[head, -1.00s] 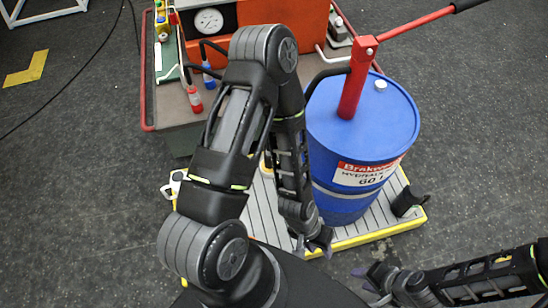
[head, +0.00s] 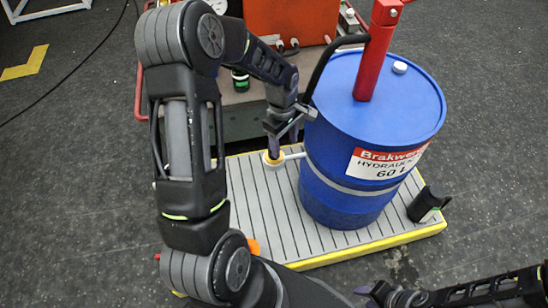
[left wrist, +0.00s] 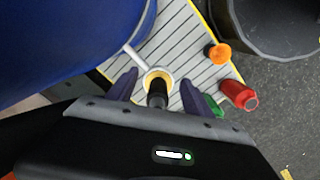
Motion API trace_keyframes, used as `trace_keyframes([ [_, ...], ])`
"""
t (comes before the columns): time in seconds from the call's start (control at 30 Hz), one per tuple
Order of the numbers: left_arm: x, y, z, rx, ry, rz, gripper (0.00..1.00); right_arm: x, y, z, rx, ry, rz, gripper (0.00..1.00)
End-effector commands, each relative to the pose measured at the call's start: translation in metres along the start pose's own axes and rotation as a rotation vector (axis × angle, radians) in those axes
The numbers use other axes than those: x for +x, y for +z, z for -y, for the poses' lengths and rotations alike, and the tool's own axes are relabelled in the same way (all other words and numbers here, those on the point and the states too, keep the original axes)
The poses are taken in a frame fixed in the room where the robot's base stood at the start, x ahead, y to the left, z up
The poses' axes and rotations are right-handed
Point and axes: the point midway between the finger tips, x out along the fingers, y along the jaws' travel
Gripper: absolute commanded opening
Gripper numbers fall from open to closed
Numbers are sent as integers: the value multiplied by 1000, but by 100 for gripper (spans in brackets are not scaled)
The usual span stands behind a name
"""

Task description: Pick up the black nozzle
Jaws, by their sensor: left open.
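The black nozzle (left wrist: 156,95) shows in the left wrist view as a short dark cylinder standing in a yellow ring holder (left wrist: 166,74). A pale rod joins the holder to the blue drum's side. My left gripper (left wrist: 158,80) is open, with one purple finger on each side of the nozzle; I cannot tell whether either touches it. In the head view my left gripper (head: 280,140) is directly over the ring holder (head: 272,160), and the nozzle is hidden behind it. My right gripper (head: 370,291) is at the bottom edge, away from the drum; its opening is unclear.
The blue drum (head: 350,205) with a red pump (head: 374,60) stands on a slatted, yellow-edged platform (head: 270,215), close to my left gripper. A black hose (head: 326,68) hangs beside it. A red bottle (left wrist: 238,93), an orange-topped item (left wrist: 217,53) and a green item (left wrist: 213,106) stand nearby.

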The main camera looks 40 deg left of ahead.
Motion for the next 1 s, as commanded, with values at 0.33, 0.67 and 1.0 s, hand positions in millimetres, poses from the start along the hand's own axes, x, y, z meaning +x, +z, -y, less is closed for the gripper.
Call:
trace_keyframes([
  [0.33,-39,-36,1,-183,-18,-66,60,2,0,-1,1,0,1,36],
  [0.67,-21,-37,2,-180,-20,-64,60,5,0,-2,1,0,1,36],
  [1.0,-12,-37,2,-180,-18,-64,60,6,0,-2,1,0,1,36],
])
